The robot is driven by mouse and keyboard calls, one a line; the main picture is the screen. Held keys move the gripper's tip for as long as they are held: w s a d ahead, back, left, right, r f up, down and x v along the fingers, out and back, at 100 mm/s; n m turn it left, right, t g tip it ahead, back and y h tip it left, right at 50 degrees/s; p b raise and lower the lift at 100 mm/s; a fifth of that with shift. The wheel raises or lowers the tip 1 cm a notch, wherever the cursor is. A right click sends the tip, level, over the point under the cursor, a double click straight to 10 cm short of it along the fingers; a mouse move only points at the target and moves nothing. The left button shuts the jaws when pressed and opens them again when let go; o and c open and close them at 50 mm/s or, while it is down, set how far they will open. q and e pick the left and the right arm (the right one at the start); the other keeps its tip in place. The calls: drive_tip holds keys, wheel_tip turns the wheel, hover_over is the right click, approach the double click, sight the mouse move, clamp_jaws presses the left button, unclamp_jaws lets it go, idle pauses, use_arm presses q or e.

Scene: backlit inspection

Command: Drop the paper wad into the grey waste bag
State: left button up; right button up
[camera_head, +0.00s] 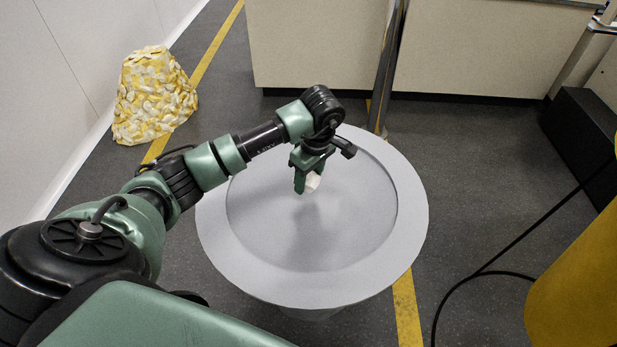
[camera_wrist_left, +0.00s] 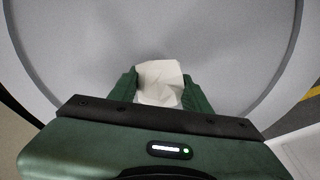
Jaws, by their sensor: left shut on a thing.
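The paper wad (camera_head: 313,181) is small, white and crumpled. My left gripper (camera_head: 305,184) is shut on it, with its green fingers pointing down. In the left wrist view the wad (camera_wrist_left: 160,80) sits between the two fingers, its lower part hidden by the gripper body. The grey waste bag (camera_head: 412,220) is a large round opening with a wide flat rim. The gripper and wad are over the inside of this opening, near its middle. My right gripper is not in view.
A yellow and white patterned bag-like object (camera_head: 152,95) stands by the wall at the left. Cream cabinets (camera_head: 318,45) stand at the back. A yellow cylinder (camera_head: 580,280) and a black cable (camera_head: 480,273) are at the right. Dark floor is clear between them.

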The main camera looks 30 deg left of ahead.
sight(312, 175)
use_arm(q)
drive_tip(key=o, duration=1.4)
drive_tip(key=shift+c, duration=0.2)
drive_tip(key=shift+r, duration=0.5)
drive_tip(key=r, duration=0.4)
drive_tip(key=d+r+p, duration=0.1)
drive_tip(key=r, duration=0.1)
drive_tip(key=shift+s+d+r, duration=0.1)
drive_tip(key=shift+r, duration=0.25)
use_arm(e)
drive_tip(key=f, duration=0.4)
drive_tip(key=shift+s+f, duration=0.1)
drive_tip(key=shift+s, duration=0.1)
